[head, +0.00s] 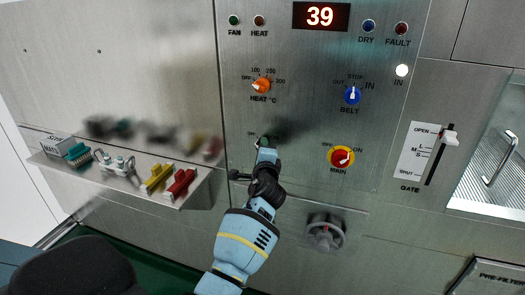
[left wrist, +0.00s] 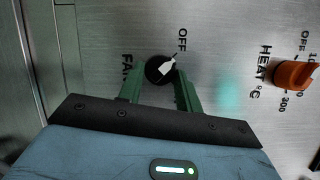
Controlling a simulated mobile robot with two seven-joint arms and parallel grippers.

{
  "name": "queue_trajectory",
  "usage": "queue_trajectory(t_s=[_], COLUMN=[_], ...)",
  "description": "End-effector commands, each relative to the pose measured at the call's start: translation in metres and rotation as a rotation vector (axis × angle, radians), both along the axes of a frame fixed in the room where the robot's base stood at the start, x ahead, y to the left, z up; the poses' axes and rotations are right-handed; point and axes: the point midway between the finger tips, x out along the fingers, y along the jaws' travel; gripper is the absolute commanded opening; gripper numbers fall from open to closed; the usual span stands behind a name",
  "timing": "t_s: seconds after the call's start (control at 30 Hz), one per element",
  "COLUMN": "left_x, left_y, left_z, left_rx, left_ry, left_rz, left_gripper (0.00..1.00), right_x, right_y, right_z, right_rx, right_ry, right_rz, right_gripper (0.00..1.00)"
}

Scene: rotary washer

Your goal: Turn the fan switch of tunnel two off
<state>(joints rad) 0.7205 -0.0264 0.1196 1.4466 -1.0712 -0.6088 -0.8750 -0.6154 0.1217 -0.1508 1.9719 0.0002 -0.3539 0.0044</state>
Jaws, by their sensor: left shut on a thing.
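The fan switch is a dark round knob (left wrist: 155,71) with a white pointer, beside the letters FAN on the steel panel. In the left wrist view its pointer slants toward the side of the OFF mark (left wrist: 182,40). My left gripper (left wrist: 158,84) has its green fingers on either side of the knob and is shut on it. In the head view the left gripper (head: 266,143) reaches up to the panel and covers most of the switch and its labels. My right gripper is not in view.
Above is the orange heat knob (head: 261,86). To the right are the blue belt knob (head: 353,95) and red-yellow main switch (head: 341,157). A grey handwheel (head: 325,233) sits below right. The FAN lamp (head: 233,20) looks dark green.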

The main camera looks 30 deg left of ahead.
Motion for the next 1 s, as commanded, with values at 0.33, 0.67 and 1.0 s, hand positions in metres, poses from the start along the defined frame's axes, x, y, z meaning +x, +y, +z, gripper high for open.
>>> queue_trajectory(t_s=[0.33, 0.67, 1.0], left_x=[0.000, -0.007, -0.048], left_y=[0.000, -0.006, -0.034], left_z=[-0.001, 0.000, -0.001], left_rx=[-0.001, 0.000, -0.001], left_ry=[0.002, 0.000, 0.000], left_rz=[0.000, -0.001, -0.001], left_gripper=[0.56, 0.56, 0.56], right_x=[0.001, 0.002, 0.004], right_y=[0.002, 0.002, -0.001], right_z=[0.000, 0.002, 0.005], right_rx=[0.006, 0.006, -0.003], right_ry=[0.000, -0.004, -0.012], right_rz=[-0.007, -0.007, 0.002], right_gripper=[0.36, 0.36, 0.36])
